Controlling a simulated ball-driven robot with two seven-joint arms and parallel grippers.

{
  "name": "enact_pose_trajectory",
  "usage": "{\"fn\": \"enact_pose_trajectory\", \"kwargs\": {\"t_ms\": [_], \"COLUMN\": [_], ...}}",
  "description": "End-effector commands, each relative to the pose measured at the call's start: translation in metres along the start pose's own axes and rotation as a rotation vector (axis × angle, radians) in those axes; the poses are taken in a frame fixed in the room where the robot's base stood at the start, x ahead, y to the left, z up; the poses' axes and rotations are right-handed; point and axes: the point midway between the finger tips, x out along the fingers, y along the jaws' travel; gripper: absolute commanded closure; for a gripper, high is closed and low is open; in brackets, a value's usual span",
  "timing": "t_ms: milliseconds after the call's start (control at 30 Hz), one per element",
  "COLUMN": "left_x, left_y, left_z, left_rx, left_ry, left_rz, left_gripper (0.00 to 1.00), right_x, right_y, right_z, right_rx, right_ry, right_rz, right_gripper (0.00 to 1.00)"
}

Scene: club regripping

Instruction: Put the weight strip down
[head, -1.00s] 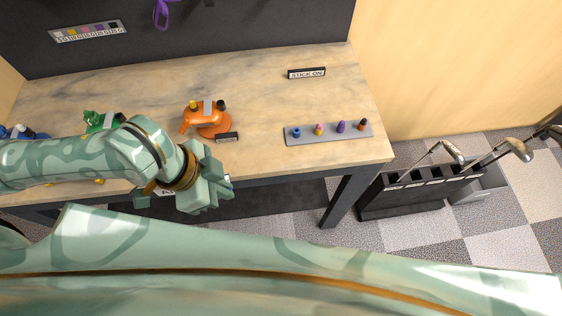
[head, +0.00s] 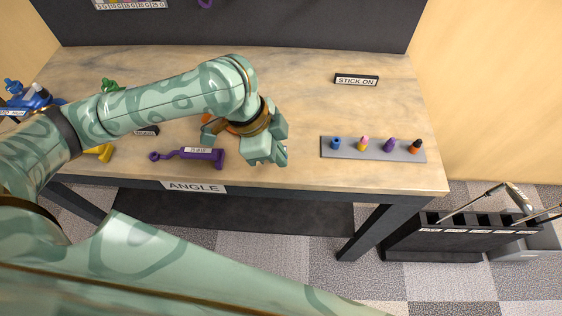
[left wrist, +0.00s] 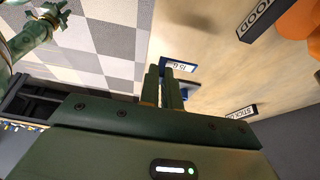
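My left gripper (head: 280,153) hangs over the front part of the bench, left of the grey rack. In the left wrist view its two fingers (left wrist: 168,76) are close together, with a small dark-blue strip with a white label (left wrist: 179,66) at their tips. I take this for the weight strip; it seems held above the bench top. In the head view the gripper hides nearly all of it. My right gripper (left wrist: 50,18) seems to show small at the top left of the left wrist view; its finger gap is unclear.
The bench (head: 300,95) is clear between the gripper and the STICK ON sign (head: 356,79). The grey rack (head: 345,154) holds several coloured pieces. A purple fixture (head: 200,156) lies left of the gripper; an orange one (left wrist: 300,22) is partly hidden. A club stand (head: 440,245) is on the floor.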

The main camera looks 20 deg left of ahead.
Motion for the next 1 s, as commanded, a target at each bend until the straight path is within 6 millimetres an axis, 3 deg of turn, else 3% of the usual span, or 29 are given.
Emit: {"fn": "enact_pose_trajectory", "kwargs": {"t_ms": [267, 600, 700, 1000], "left_x": [0.04, 0.038, 0.038, 0.038], "left_y": [-0.007, -0.007, -0.007, -0.007], "left_z": [0.014, 0.013, 0.014, 0.013], "left_rx": [-0.002, -0.001, 0.0, 0.0], "left_ry": [0.0, -0.001, -0.001, 0.0], "left_rz": [0.004, -0.002, -0.003, -0.002], "left_gripper": [1.0, 1.0, 0.73, 0.73], "right_x": [0.027, 0.024, 0.024, 0.025], "right_y": [-0.002, -0.002, -0.002, -0.002], "right_z": [0.008, 0.006, 0.006, 0.007], "right_rx": [0.001, 0.001, 0.001, 0.0], "right_ry": [-0.017, -0.013, -0.013, -0.014], "right_rz": [-0.005, -0.004, -0.004, -0.005], "right_gripper": [0.72, 0.72, 0.72, 0.72]}}
